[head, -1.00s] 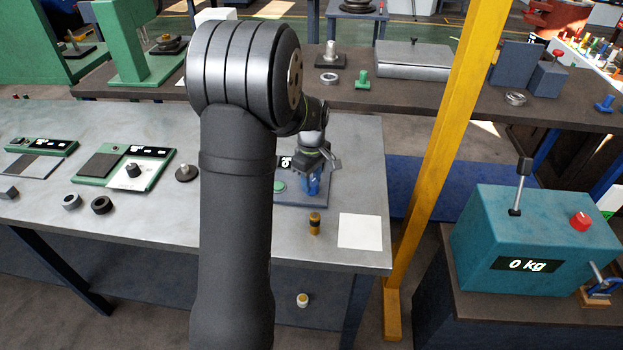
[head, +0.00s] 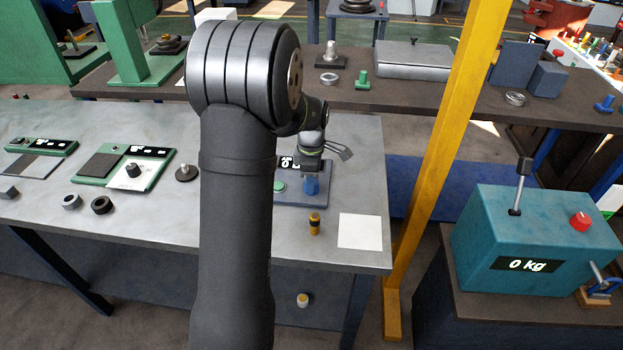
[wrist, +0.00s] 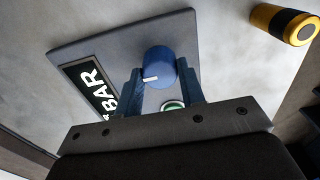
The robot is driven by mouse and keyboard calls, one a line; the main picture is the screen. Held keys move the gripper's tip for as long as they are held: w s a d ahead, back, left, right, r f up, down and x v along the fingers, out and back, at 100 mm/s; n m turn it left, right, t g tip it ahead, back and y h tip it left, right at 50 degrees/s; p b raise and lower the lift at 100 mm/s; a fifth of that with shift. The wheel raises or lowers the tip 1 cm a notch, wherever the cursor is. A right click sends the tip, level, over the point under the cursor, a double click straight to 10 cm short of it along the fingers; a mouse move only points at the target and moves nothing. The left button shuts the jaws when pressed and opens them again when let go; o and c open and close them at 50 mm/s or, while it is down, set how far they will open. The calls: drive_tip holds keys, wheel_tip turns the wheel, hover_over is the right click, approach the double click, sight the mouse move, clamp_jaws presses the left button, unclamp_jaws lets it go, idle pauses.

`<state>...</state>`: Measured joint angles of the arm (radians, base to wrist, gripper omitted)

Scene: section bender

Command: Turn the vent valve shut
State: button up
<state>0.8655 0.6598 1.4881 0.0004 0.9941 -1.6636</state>
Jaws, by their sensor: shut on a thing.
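The vent valve appears to be the blue round knob (wrist: 157,66) with a white mark, on a grey panel (wrist: 105,42) in the wrist view. The knob also shows in the head view (head: 311,186), on the bench behind and right of my arm. My gripper (wrist: 161,74) is shut on the knob, one blue finger on each side of it. The white mark faces the lower left in the wrist view. A display (wrist: 92,86) reading BAR lies left of the knob, its number partly hidden. A green button (wrist: 172,105) is partly hidden by my gripper.
A yellow and black cylinder (head: 314,223) stands near the panel, beside a white square (head: 360,231). A yellow post (head: 440,150) rises right of the bench. A teal machine (head: 530,240) reading 0 kg stands further right.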

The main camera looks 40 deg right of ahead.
idle(0.3)
drive_tip(key=o, duration=1)
wheel_tip(320, 180, up, 18)
drive_tip(key=shift+f, duration=0.25)
drive_tip(key=shift+f, duration=0.1)
wheel_tip(320, 180, down, 17)
drive_tip(key=shift+f, duration=0.15)
idle(0.4)
